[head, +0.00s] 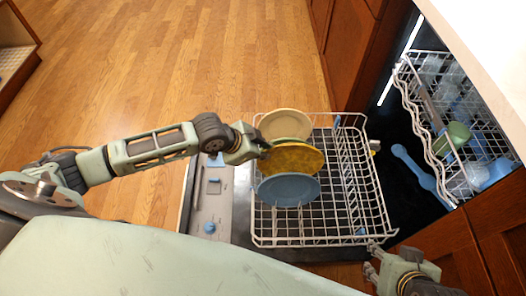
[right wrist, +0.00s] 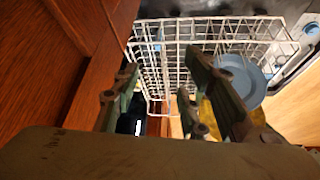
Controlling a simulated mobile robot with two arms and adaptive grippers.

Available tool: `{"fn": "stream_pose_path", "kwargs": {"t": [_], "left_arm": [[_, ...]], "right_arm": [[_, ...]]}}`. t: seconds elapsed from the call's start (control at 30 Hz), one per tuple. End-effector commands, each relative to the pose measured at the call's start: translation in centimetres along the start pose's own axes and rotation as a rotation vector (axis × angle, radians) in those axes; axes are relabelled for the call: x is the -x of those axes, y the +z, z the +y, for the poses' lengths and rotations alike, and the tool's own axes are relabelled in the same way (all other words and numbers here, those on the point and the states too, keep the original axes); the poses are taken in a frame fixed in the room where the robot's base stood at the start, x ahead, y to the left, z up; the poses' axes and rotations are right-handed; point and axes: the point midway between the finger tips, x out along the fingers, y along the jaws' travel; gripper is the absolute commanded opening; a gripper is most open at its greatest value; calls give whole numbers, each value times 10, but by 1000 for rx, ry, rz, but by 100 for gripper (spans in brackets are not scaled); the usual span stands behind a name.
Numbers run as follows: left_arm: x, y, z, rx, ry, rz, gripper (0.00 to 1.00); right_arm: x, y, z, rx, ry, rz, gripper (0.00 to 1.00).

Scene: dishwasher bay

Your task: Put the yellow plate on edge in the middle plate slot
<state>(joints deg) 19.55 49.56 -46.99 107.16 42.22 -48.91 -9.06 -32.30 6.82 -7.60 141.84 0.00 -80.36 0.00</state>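My right gripper (head: 371,261) is open and empty by the rack's lower right corner. Its spread fingers show in the right wrist view (right wrist: 160,90), with part of the yellow plate (right wrist: 206,112) behind one finger.
The rack's right half looks empty. The upper rack (head: 478,140) holds a green cup (head: 458,133) and other items. The open door (head: 212,200) lies left of the rack. Wooden cabinets (head: 352,45) flank the dishwasher.

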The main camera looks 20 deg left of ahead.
Motion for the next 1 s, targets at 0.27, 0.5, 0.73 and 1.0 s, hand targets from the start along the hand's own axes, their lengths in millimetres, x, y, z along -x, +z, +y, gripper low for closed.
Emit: {"fn": "stream_pose_path", "kwargs": {"t": [0.27, 0.5, 0.73, 1.0], "left_arm": [[-11, 6, 2, 0, -1, 4, 0], [-19, 12, 4, 0, -1, 3, 0], [-27, 17, 6, 1, 0, 4, 0], [-37, 24, 8, 1, 0, 4, 0]], "right_arm": [[-4, -27, -4, 3, -7, 115, 40], [-5, -50, -6, 6, -12, 216, 40], [-3, -73, -9, 7, -17, 315, 40], [2, -99, -12, 9, -24, 431, 40]]}}
